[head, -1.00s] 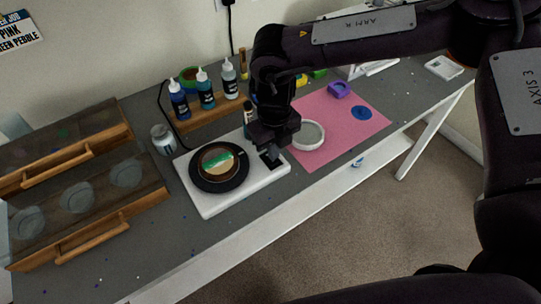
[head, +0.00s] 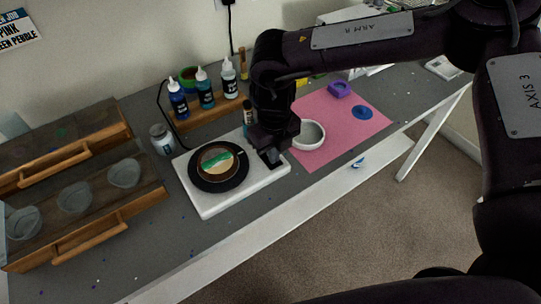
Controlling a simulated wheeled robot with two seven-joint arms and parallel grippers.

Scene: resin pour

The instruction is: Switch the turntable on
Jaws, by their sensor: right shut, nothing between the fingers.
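The turntable is a white rectangular base (head: 218,206) with a round black platter (head: 237,180) on its left part. A round mould (head: 216,161) with a tan, dark and green fill sits on the platter. My right gripper (head: 270,157) is shut and empty, pointing down at the right end of the base, over a small dark patch there. The gripper hides part of that patch, and I cannot tell whether the fingertips touch it. My left gripper is not in view.
A wooden rack holds several bottles (head: 205,90) behind the turntable. A jar (head: 161,139) stands at its back left corner. A pink mat (head: 325,150) with a white ring (head: 309,135) lies to the right. A wooden tray (head: 95,232) with clear cups is at left.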

